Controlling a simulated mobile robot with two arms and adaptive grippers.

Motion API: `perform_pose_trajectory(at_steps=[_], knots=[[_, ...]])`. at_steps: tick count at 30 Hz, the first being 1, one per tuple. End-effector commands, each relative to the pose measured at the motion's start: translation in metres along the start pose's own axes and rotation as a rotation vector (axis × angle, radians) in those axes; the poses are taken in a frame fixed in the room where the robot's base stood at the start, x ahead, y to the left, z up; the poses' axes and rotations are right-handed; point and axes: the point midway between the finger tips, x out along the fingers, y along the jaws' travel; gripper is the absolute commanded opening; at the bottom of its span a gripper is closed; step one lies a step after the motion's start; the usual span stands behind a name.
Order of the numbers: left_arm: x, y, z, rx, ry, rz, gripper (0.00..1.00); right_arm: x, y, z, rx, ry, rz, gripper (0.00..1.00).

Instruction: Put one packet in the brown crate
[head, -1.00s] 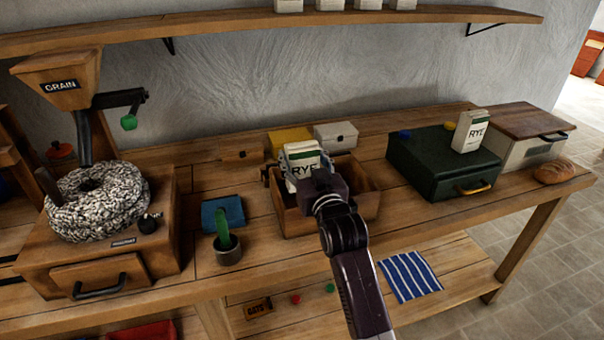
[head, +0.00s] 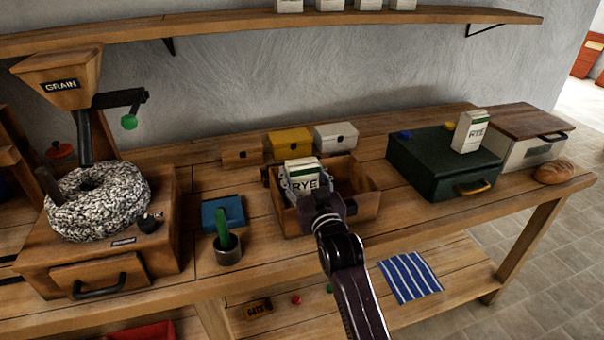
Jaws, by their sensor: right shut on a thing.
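A white and green packet marked RYE (head: 306,179) is inside the brown crate (head: 292,222), low between its walls and leaning a little. My right gripper (head: 315,196) reaches over the crate's front and is shut on this packet. The gripper hides the packet's lower part, so I cannot tell whether it touches the crate's floor. A second RYE packet (head: 469,131) stands upright on the dark green box (head: 430,175) to the right. My left gripper is not in view.
Small brown, yellow (head: 290,141) and white (head: 336,137) boxes stand behind the crate. A blue item (head: 223,213) and a grey pot (head: 227,250) are to its left, beside the grain mill (head: 97,200). A bread loaf (head: 554,171) lies at the bench's right end.

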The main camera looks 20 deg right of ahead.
Motion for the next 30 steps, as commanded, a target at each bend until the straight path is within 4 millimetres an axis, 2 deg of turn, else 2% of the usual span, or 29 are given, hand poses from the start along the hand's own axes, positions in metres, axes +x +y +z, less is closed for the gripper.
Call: perform_pose_trajectory(at_steps=[1, 6, 7, 11, 20, 24, 30], knots=[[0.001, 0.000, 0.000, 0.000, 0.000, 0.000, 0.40, -0.001, 0.000, 0.010, 0.002, -0.014, 0.000, 0.20], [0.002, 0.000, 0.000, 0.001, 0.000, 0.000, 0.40, -0.001, -0.001, 0.015, 0.003, -0.022, -0.001, 0.20], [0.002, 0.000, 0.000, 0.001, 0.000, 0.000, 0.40, -0.001, -0.001, 0.018, 0.003, -0.028, -0.001, 0.61], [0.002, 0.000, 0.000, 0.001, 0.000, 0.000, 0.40, -0.002, -0.001, 0.020, 0.003, -0.031, -0.001, 0.75], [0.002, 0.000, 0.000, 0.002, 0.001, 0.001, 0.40, -0.001, -0.001, 0.019, 0.004, -0.031, -0.001, 0.75], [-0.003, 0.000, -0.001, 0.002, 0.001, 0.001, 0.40, -0.001, -0.001, 0.005, 0.004, -0.028, -0.002, 0.75], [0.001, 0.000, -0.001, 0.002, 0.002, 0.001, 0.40, -0.035, -0.001, 0.006, 0.003, -0.026, -0.002, 0.75]])
